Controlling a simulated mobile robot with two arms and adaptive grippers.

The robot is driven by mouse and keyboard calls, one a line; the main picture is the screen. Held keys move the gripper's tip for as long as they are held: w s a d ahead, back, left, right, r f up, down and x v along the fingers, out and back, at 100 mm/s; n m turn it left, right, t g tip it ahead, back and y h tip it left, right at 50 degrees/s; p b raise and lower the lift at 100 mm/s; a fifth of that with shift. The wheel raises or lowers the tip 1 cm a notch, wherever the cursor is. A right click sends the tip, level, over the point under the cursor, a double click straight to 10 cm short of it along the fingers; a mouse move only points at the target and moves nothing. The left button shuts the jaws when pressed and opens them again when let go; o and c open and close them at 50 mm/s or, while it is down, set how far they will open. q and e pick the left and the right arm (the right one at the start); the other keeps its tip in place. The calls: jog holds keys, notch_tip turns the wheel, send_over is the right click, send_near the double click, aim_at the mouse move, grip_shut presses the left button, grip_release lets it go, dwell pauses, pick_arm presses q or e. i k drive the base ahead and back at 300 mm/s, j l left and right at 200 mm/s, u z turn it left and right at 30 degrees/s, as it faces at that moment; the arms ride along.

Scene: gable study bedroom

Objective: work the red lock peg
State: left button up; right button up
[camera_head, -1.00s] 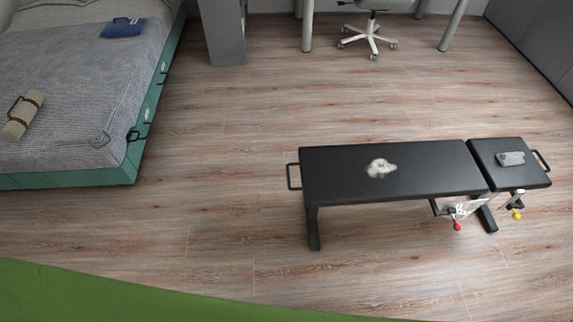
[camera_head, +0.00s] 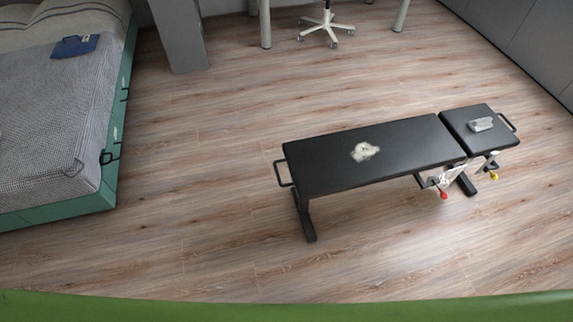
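The red lock peg (camera_head: 443,195) is a small red knob low on the near side of a black bench (camera_head: 400,151), below the joint between its long pad and its short pad. A whitish bracket (camera_head: 452,177) sits just beside the peg. A yellow knob (camera_head: 494,177) hangs further right, under the short pad. Neither of my grippers shows in the view, so nothing of mine is seen at the peg.
A white lump (camera_head: 365,151) lies on the long pad and a grey object (camera_head: 481,124) on the short pad. A bed (camera_head: 62,150) stands left, a grey pillar (camera_head: 179,36) and wheeled chair (camera_head: 327,30) at the back. Floor (camera_head: 215,200) between bed and bench is clear.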

aim_at(443, 195)
jog(key=k+j+z, duration=0.1)
jog(key=z, duration=1.4)
